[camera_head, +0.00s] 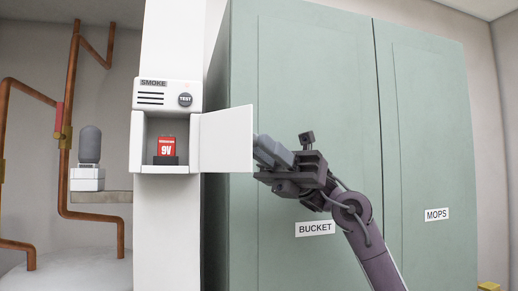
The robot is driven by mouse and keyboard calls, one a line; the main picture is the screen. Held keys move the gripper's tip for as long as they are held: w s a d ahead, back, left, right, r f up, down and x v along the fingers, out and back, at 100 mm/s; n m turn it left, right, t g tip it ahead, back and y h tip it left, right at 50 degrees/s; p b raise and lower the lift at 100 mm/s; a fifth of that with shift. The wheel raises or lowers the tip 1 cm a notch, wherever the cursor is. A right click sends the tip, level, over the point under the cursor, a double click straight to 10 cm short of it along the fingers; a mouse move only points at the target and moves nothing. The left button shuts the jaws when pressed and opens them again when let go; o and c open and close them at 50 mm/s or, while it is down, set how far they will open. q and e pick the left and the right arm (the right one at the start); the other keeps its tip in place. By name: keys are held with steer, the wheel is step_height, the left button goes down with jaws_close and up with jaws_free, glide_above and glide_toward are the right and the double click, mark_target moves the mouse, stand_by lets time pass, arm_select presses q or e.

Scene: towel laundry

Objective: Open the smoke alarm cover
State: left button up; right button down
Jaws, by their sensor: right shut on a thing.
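The smoke alarm (167,95) is a white box on a white pillar, with a SMOKE label, a slotted grille and a dark TEST button. Its white cover (226,139) stands swung open to the right, showing the compartment below the grille. A red 9V battery (167,147) sits in that compartment on a dark holder. My right gripper (265,152) is at the cover's right edge, with its fingertips at that edge and shut on it. My left gripper does not show.
A green cabinet (300,75) with BUCKET and MOPS labels stands right behind my right arm. Copper pipes (68,120) and a shelf (105,197) with a grey rounded device (89,146) on a white base are at the left.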

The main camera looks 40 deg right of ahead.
steer(key=c, duration=1.3)
jaws_free()
steer(key=shift+a, duration=0.1)
steer(key=shift+c, duration=0.2)
steer(key=shift+r, duration=0.1)
step_height(320, 180, up, 20)
steer(key=p, duration=0.4)
steer(key=shift+p, duration=0.3)
